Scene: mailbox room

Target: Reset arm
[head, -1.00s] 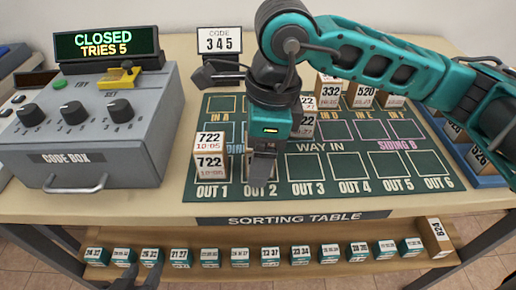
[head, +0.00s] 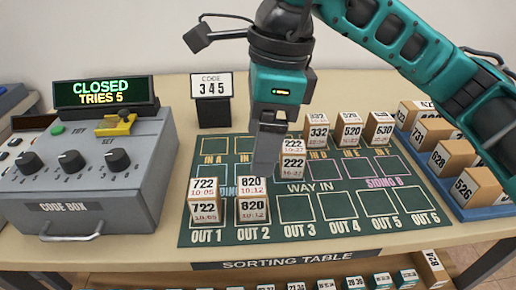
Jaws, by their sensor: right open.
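My right gripper (head: 267,150) hangs, fingers down, above the middle of the green sorting mat (head: 345,205). It is open with nothing visible between its fingers, which show nearly edge-on. A box marked 820 (head: 253,210) stands on OUT 2, apart from the gripper and nearer the front. A box marked 722 (head: 204,210) stands on OUT 1 beside it. A box marked 222 (head: 292,166) stands just right of the gripper, partly hidden behind it. My left gripper is not in view.
Boxes 332 (head: 317,132), 520 (head: 350,130) and 630 (head: 382,129) stand along the back. A blue tray (head: 478,213) holds several boxes at right. The code box (head: 85,185) is at left, its display (head: 104,92) reading CLOSED, TRIES 5. OUT 3 to OUT 6 are bare.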

